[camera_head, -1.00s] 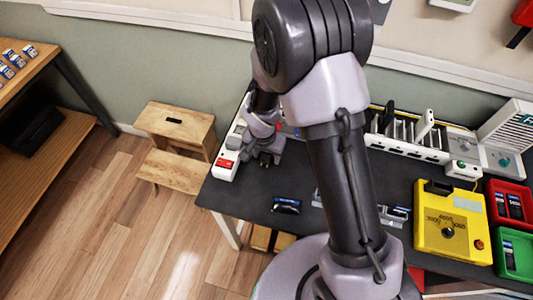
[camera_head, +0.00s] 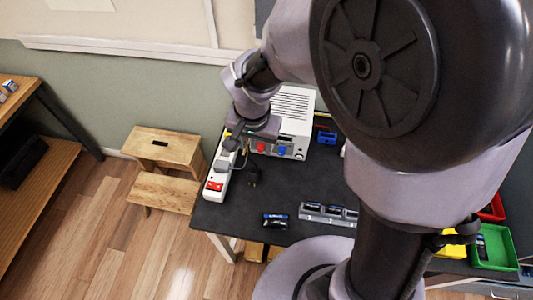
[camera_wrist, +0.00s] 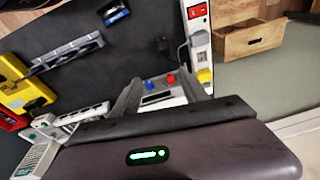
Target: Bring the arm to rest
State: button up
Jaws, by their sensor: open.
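My gripper (camera_wrist: 160,86) is open, and nothing shows between its grey fingers. In the head view my gripper (camera_head: 252,132) is above the far left part of the dark table (camera_head: 310,180), in front of a white boxy device (camera_head: 292,104) with red and blue knobs. My arm is bent, and its large elbow fills the right of the head view. A white power strip (camera_head: 215,182) with a red switch lies along the table's left edge. A black plug (camera_head: 252,178) is beside it. Both also show beyond the fingers in the wrist view.
A dark phone (camera_head: 275,220) lies near the table's front edge, beside a grey rack (camera_head: 328,214) holding phones. A yellow box (camera_wrist: 27,93) and a green bin (camera_head: 495,247) are on the right side. A wooden step stool (camera_head: 163,165) stands left of the table.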

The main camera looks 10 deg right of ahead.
jog(key=s+d+r+t+y, duration=0.2)
jog(key=s+d+r+t, duration=0.2)
jog(key=s+r, duration=1.1)
notch_tip(320, 180, down, 6)
jog(key=n+b, duration=0.1)
jog(key=b, duration=0.6)
jog(key=shift+s+d+f, duration=0.15)
jog(key=shift+d+f, duration=0.05)
jog(key=shift+f, duration=0.05)
jog(key=shift+o, duration=0.2)
